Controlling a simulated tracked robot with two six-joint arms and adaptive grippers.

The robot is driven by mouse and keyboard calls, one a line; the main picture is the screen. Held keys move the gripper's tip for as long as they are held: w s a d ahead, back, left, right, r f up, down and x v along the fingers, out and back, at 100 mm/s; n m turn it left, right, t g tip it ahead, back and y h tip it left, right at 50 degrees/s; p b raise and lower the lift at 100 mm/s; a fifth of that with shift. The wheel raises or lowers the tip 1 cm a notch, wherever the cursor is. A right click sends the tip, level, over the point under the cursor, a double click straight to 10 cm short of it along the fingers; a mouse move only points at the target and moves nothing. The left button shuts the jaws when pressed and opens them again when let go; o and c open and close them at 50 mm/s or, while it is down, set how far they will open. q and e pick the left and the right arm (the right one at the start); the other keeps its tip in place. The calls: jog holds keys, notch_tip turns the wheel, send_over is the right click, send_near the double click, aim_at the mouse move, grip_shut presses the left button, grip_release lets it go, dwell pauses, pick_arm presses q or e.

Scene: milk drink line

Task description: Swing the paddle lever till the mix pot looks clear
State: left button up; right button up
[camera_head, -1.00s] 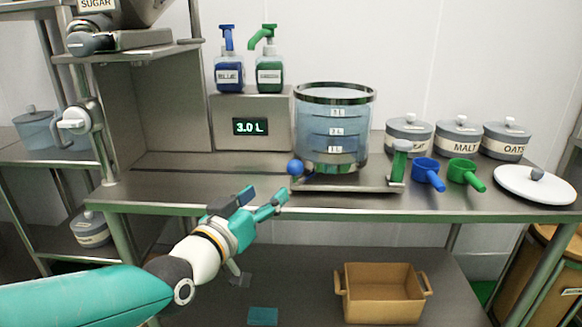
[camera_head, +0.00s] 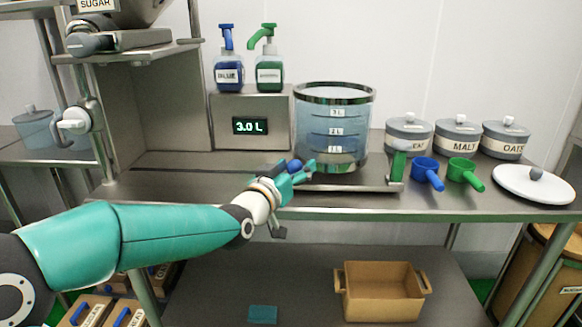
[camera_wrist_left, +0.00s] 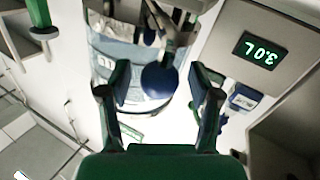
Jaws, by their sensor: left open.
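The mix pot (camera_head: 334,118) is a clear glass vessel with a steel rim and level marks, holding bluish liquid; it stands on a steel base on the counter. The paddle lever's blue ball knob (camera_head: 295,165) is at the pot's lower left, partly hidden by my fingers. My left gripper (camera_head: 303,171) is open at the knob. In the left wrist view, the blue knob (camera_wrist_left: 159,84) sits between the two spread fingers, with gaps on both sides. The pot (camera_wrist_left: 103,48) shows behind it, partly hidden. My right gripper is not in view.
A green-topped handle (camera_head: 399,160) stands at the base's right end. Blue (camera_head: 428,173) and green (camera_head: 465,173) scoops, lidded jars (camera_head: 457,137) and a white lid (camera_head: 534,184) are further right. A display (camera_head: 250,126) reads 3.0 L. The counter's front edge lies below my gripper.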

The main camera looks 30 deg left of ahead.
pick_arm(q)
jog(key=shift+c, duration=0.2)
grip_shut()
